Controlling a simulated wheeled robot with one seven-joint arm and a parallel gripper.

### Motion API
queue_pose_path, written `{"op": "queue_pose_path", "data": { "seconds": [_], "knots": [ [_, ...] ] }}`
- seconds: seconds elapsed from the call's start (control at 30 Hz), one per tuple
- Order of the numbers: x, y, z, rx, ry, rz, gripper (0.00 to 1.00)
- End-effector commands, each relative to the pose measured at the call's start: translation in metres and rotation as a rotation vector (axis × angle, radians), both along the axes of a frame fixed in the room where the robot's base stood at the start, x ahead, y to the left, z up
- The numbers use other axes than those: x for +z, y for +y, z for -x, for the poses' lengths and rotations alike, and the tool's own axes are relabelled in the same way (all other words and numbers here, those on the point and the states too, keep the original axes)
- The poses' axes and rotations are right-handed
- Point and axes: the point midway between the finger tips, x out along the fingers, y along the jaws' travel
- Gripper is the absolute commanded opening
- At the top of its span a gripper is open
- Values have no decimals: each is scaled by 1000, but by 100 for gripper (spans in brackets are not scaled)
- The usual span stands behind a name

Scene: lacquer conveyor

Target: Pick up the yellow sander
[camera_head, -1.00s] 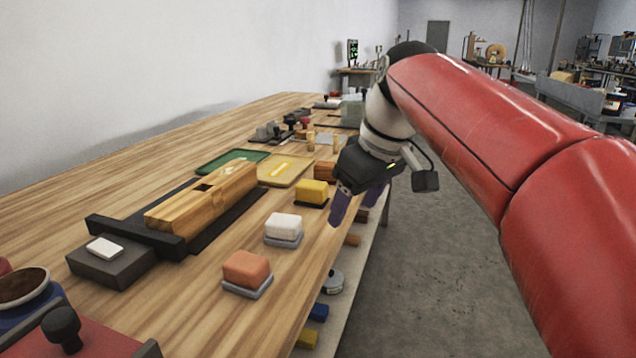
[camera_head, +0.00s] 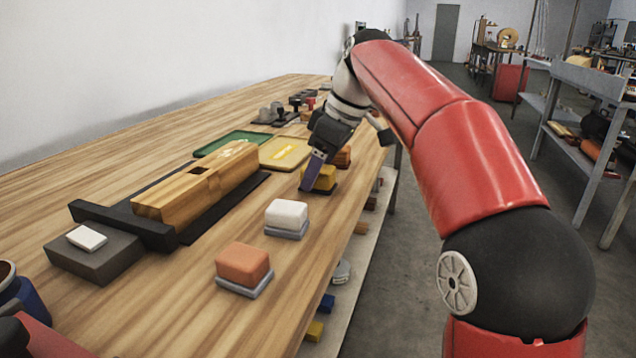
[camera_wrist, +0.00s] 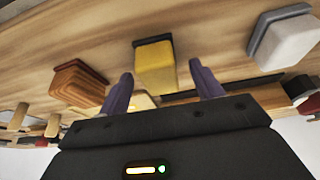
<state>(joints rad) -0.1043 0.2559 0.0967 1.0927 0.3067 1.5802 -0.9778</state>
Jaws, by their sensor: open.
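The yellow sander (camera_head: 322,180) is a yellow block on a dark base. It sits on the workbench near its right edge, partly hidden behind my gripper (camera_head: 312,178) in the head view. In the wrist view the yellow sander (camera_wrist: 155,66) shows between and beyond the two purple fingers of my gripper (camera_wrist: 162,82). The fingers stand apart with nothing between their tips that I can see held. Whether a finger touches the sander I cannot tell.
A white sander (camera_head: 287,216) and an orange one (camera_head: 243,267) sit nearer on the bench (camera_head: 130,130). A brown block (camera_head: 343,156) stands just behind the yellow sander. A wooden beam (camera_head: 200,180) in a black fixture lies to the left, with yellow (camera_head: 284,152) and green trays behind.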

Motion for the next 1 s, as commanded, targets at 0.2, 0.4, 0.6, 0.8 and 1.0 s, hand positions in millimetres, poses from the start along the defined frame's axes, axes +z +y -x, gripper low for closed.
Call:
{"op": "queue_pose_path", "data": {
  "seconds": [0.2,0.4,0.6,0.8,1.0],
  "knots": [
    [-8,3,-1,-2,-1,1,65],
    [-7,3,-1,-2,-1,1,55],
    [-7,3,-1,-2,-1,1,29],
    [-7,3,-1,-2,-2,0,15],
    [-6,3,-1,-2,-2,0,15]
  ]
}}
